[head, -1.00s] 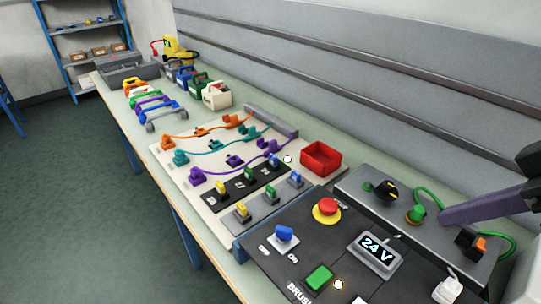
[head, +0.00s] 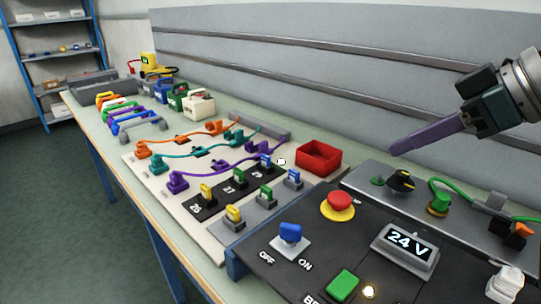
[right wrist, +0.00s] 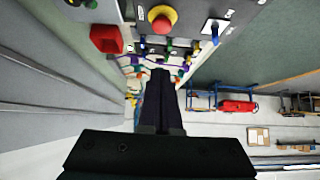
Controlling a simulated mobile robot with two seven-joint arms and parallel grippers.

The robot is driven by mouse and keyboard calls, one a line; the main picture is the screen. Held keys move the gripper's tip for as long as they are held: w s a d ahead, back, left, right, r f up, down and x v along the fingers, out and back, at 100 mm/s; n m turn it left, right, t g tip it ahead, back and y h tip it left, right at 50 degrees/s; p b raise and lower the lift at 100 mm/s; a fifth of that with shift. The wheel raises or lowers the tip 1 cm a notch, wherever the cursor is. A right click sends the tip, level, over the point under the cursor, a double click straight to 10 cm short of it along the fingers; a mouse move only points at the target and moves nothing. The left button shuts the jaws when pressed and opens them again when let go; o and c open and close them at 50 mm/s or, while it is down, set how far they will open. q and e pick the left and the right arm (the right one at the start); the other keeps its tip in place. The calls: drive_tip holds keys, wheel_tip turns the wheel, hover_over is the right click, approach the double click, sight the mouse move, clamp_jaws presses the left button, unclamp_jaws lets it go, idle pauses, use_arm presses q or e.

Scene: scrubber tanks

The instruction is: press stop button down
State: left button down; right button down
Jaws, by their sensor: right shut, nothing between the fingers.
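The stop button (head: 340,201) is a red mushroom head on a yellow ring, on the dark control panel (head: 275,262) in the head view. It also shows in the right wrist view (right wrist: 162,22) near the top. My right gripper (head: 392,152) comes in from the right in the head view, its purple fingers shut and empty. It is above and to the right of the button, apart from it. In the right wrist view the shut fingers (right wrist: 158,78) point ahead, below the button in the picture. My left gripper is not in view.
The panel also bears a blue OFF/ON switch (head: 290,234), a green button (head: 343,284) and a 24 V display (head: 405,246). A grey box with knobs (head: 402,180) stands behind it. A red bin (head: 318,157) and a cable board (head: 195,170) lie to the left.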

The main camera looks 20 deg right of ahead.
hover_over(334, 193)
drive_tip(key=s+d, duration=0.1)
drive_tip(key=s, duration=0.2)
wheel_tip(334, 193, down, 6)
drive_tip(key=f, duration=0.1)
wheel_tip(334, 193, down, 3)
drive_tip(key=shift+w+f+b, duration=0.1)
drive_tip(key=shift+b, duration=0.5)
drive_tip(key=shift+f, duration=0.4)
